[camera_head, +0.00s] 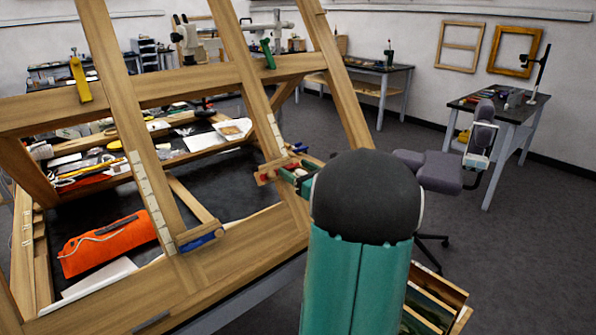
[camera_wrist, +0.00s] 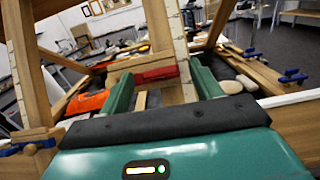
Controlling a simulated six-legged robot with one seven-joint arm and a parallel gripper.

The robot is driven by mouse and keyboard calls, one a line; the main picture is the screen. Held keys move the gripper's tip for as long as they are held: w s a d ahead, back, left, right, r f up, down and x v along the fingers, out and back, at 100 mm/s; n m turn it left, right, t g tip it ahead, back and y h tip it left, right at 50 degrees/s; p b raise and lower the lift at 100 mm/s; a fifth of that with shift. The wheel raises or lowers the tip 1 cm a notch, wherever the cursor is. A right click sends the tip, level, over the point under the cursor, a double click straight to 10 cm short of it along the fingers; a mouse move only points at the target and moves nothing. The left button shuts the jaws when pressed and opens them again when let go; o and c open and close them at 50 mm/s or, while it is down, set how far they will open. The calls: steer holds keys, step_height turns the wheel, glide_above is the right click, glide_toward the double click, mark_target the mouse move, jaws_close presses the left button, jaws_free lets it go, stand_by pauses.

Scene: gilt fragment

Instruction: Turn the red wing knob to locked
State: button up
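The red wing knob (camera_wrist: 156,74) shows in the wrist view as a red bar lying roughly crosswise on a wooden piece of the frame. It also shows in the head view (camera_head: 265,177), beside the fingers. My gripper (camera_wrist: 163,82) has its two green fingers apart, one on each side of the red knob. The left finger looks very near the knob's left end, and a small gap shows at the right; I cannot tell whether either touches. In the head view my gripper (camera_head: 298,175) is at the frame's right upright, partly hidden by my arm.
A wooden frame (camera_head: 200,82) stands over a bench holding tools and an orange bag (camera_head: 105,243). A blue wing knob (camera_head: 200,241) is low on the frame; other blue knobs (camera_wrist: 291,76) show at right. A grey chair (camera_head: 440,170) stands right. Floor between is clear.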

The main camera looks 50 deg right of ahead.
steer(key=v, duration=1.3)
steer(key=shift+s, duration=0.45)
steer(key=shift+a, duration=0.15)
